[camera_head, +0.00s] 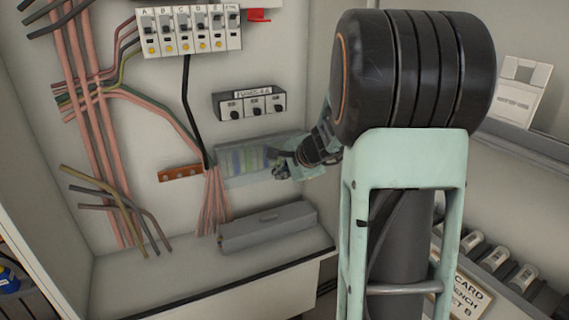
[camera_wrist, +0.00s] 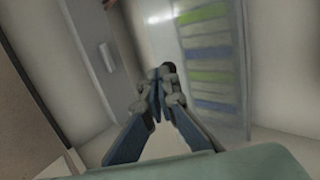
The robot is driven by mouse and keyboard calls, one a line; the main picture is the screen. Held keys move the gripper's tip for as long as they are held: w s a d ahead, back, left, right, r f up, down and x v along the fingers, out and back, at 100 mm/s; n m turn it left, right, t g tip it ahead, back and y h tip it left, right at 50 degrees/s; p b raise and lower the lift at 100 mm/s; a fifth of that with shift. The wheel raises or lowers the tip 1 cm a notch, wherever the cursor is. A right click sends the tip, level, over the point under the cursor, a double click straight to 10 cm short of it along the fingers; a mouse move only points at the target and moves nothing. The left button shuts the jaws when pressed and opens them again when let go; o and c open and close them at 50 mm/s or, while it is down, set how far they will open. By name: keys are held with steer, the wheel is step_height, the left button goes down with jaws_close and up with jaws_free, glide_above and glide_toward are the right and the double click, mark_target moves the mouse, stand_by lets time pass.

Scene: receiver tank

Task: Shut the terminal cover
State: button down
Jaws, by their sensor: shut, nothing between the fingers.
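The terminal row (camera_head: 245,160) shows green, blue and grey bands low on the back panel of the cabinet. A clear, pale terminal cover (camera_head: 228,181) shows around it; I cannot tell its exact angle. My gripper (camera_head: 281,167) is shut and empty at the right part of the terminals, reaching in from the right. In the wrist view, the shut fingertips (camera_wrist: 166,71) are just left of the striped terminals (camera_wrist: 210,75), and a clear edge of the cover (camera_wrist: 242,70) runs along their right. Whether the fingers touch the cover is unclear.
A grey duct (camera_head: 268,228) lies below the terminals, with pink wires (camera_head: 213,200) at its left. A copper bar (camera_head: 180,173) sits left of the terminals. A switch unit (camera_head: 249,104) and breakers (camera_head: 190,30) are above. My arm blocks the right side.

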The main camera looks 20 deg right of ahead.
steer(key=shift+d+b+x, duration=0.2)
steer(key=shift+b+x, duration=1.6)
steer(key=shift+x, duration=1)
steer(key=shift+f, duration=0.1)
steer(key=shift+s, duration=0.1)
